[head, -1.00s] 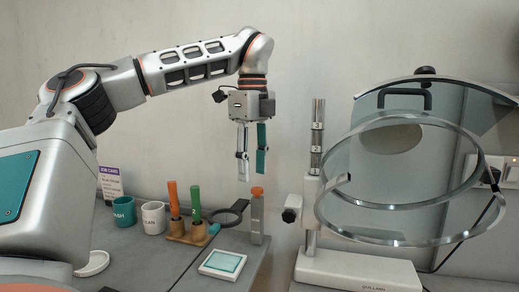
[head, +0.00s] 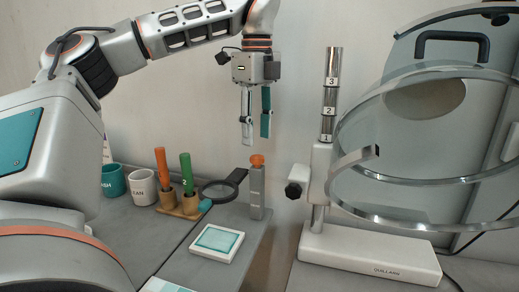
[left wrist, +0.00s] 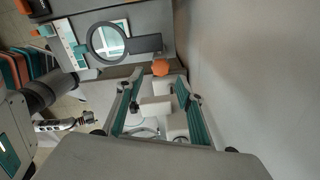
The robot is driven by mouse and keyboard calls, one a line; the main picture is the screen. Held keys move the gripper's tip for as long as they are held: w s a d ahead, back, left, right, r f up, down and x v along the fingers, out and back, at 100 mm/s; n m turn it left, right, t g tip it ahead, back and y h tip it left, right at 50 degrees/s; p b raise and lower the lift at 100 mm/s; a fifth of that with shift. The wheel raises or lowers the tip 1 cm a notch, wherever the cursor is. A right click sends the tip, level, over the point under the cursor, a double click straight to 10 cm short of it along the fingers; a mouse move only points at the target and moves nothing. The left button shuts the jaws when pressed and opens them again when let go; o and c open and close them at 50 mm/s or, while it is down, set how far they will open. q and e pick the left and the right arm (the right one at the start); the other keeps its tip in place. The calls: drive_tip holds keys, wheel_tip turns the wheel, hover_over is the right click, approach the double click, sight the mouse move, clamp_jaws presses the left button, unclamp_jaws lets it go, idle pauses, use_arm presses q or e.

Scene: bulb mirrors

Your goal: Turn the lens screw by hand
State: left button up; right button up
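The orange screw knob (head: 257,160) sits on top of a slim grey post (head: 257,195). A round dark-framed lens (head: 219,191) reaches out to the left of this post on a dark arm. My left gripper (head: 256,143) points down just above the knob, its fingers apart and nothing between them. In the left wrist view, the open gripper (left wrist: 158,84) has the knob (left wrist: 160,67) close by its fingertips, apparently not held. The lens (left wrist: 106,42) is at upper left there. My right gripper is not seen.
A white stand (head: 370,252) with a numbered column (head: 330,100) and large ring frames (head: 410,205) is to the right. A teal-topped pad (head: 217,242), a holder with orange and green handles (head: 178,207), and a white mug (head: 143,187) are to the left. The wall is behind.

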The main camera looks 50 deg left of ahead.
sight(257, 157)
use_arm(q)
wheel_tip(257, 157, down, 4)
drive_tip(key=shift+r+b, duration=0.1)
drive_tip(key=shift+b, duration=0.4)
drive_tip(key=shift+f, duration=0.6)
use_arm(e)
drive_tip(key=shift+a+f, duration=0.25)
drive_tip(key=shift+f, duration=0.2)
use_arm(q)
drive_tip(key=c, duration=0.8)
